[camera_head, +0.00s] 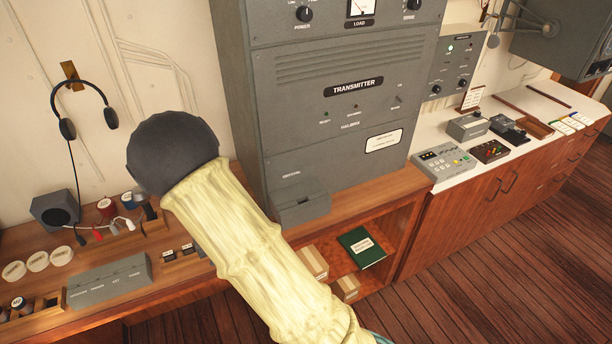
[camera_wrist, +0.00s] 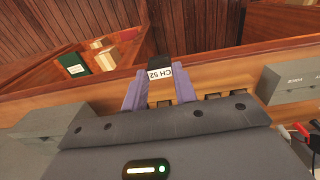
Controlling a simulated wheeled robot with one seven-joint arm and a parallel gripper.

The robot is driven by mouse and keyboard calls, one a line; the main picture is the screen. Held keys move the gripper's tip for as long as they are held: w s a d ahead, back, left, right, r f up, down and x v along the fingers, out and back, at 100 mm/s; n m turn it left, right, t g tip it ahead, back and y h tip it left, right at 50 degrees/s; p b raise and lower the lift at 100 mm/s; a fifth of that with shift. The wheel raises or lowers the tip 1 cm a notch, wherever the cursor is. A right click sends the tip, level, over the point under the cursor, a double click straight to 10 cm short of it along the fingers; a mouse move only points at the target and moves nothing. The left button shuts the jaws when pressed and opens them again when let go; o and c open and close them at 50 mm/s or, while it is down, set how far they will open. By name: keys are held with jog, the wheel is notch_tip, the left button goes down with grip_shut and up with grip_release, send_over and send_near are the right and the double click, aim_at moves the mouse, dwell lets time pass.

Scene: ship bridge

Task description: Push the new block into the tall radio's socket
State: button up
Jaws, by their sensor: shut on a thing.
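The tall radio (camera_head: 335,115) is a grey cabinet marked TRANSMITTER. Its small box (camera_head: 300,205) juts out low on the front, below the word CRYSTAL. I cannot make out the socket opening. My gripper (camera_wrist: 158,88) shows in the wrist view as two purple fingers shut on a dark block (camera_wrist: 156,62) with a white label reading CH 52, upside down in the picture. The block is held over the wooden desk, close to a rack (camera_wrist: 215,95) with dark blocks in it. In the head view my arm hides the gripper and the held block.
In the head view a small block rack (camera_head: 180,255) stands beside a grey switch box (camera_head: 110,280). Several reels and coloured clips lie at the left of the desk. A green book (camera_head: 361,247) and cartons sit on the shelf below.

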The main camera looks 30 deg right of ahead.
jog(key=d+f+b, duration=0.2)
jog(key=d+f, duration=0.8)
jog(key=f, duration=0.4)
jog(key=shift+w+d+f, duration=0.1)
jog(key=shift+w+d, duration=0.1)
